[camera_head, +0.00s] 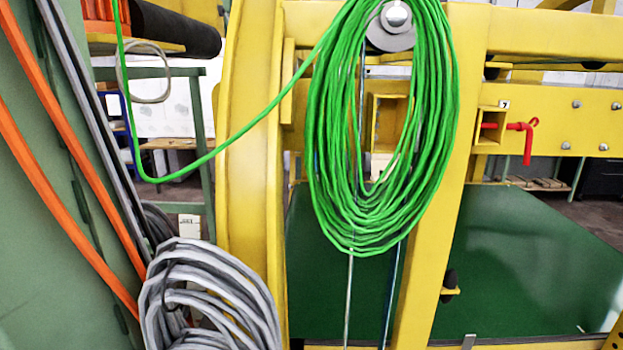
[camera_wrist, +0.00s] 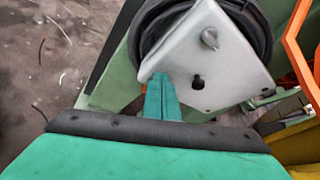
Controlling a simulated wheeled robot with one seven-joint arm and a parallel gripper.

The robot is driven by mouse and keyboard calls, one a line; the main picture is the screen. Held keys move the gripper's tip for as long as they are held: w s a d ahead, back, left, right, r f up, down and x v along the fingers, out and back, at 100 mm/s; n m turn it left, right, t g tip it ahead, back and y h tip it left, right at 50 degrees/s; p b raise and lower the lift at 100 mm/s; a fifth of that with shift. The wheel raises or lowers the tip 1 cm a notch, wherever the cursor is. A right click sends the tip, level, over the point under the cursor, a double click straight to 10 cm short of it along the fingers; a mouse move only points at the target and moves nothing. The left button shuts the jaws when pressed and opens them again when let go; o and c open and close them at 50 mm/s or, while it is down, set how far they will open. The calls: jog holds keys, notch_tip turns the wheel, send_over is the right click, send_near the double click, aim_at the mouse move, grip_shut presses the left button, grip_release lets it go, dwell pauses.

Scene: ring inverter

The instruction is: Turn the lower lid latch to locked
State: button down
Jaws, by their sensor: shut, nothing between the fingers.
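In the wrist view, my teal gripper (camera_wrist: 160,80) is shut and empty. Its fingertips are at the lower left edge of a pale grey plate (camera_wrist: 225,62); I cannot tell whether they touch it. The plate carries a small grey knob-like part (camera_wrist: 209,38) near its top and a dark slotted hole (camera_wrist: 197,82) lower down. I cannot tell whether either is the lower lid latch, or whether a latch is locked. A round black part (camera_wrist: 150,30) sits behind the plate. My gripper is not in the head view, and I cannot make out a lid latch there.
A green cable coil (camera_head: 380,225) hangs on the yellow frame (camera_head: 250,150). A grey hose coil (camera_head: 205,295) is at lower left. A red handle (camera_head: 527,140) sticks out at right. In the wrist view, an orange bar (camera_wrist: 298,62) is at right and floor (camera_wrist: 50,60) at left.

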jog(key=shift+s+f, duration=0.2)
jog(key=shift+s, duration=0.3)
jog(key=shift+s+f, duration=0.15)
jog(key=shift+f, duration=0.05)
jog(key=shift+s+f, duration=0.25)
jog(key=shift+s+a, duration=0.1)
jog(key=shift+s+r, duration=0.1)
jog(key=shift+r, duration=0.05)
dwell(0.5)
